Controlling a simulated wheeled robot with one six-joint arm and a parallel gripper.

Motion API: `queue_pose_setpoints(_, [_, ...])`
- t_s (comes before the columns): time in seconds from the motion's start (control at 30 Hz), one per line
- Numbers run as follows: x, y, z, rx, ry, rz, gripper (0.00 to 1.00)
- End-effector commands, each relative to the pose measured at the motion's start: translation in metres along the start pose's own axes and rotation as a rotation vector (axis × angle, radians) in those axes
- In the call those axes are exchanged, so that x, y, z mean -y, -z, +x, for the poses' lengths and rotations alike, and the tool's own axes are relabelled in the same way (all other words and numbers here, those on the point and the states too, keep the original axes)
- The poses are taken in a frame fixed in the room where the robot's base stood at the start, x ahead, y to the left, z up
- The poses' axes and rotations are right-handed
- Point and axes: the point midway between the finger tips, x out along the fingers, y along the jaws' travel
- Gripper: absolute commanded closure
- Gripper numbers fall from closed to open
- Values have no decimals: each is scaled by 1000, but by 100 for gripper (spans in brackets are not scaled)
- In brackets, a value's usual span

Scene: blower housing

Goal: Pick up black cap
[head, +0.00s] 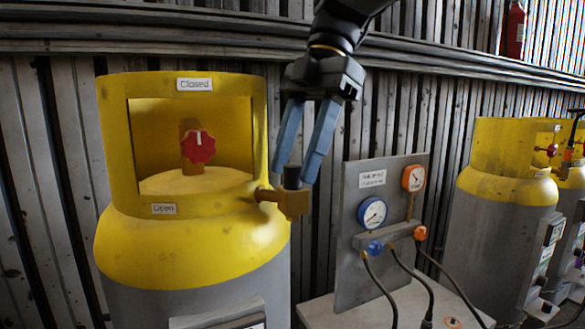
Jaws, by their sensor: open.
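The black cap (292,176) is a small dark cylinder standing upright on top of a brass valve fitting (292,202), which sticks out from the right side of the yellow and grey cylinder (190,240). My gripper (296,174) comes down from above with its two blue fingers open. The fingertips are at about the cap's height, one to its left and one to its right in the picture. I cannot tell from this one view whether the fingers are level with the cap in depth or touching it.
A grey panel (345,250) with a blue gauge (373,213), a red gauge (413,178) and black hoses stands to the right on a pale surface. A red handwheel (199,147) sits inside the cylinder's collar. More yellow cylinders (500,150) stand at far right. A corrugated wall is behind.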

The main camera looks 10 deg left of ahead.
Motion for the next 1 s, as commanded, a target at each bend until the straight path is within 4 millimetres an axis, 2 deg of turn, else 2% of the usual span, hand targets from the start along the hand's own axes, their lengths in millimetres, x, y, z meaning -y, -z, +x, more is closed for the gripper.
queue_pose_setpoints(0.23, [0,0,2,1,-1,0,57])
queue_pose_setpoints(0.4, [0,0,2,1,-1,0,86])
queue_pose_setpoints(0.5, [0,0,1,0,-1,0,99])
queue_pose_setpoints(0.77, [0,0,0,1,-1,0,99])
queue_pose_setpoints(1.0, [-1,7,-17,1,-3,0,99])
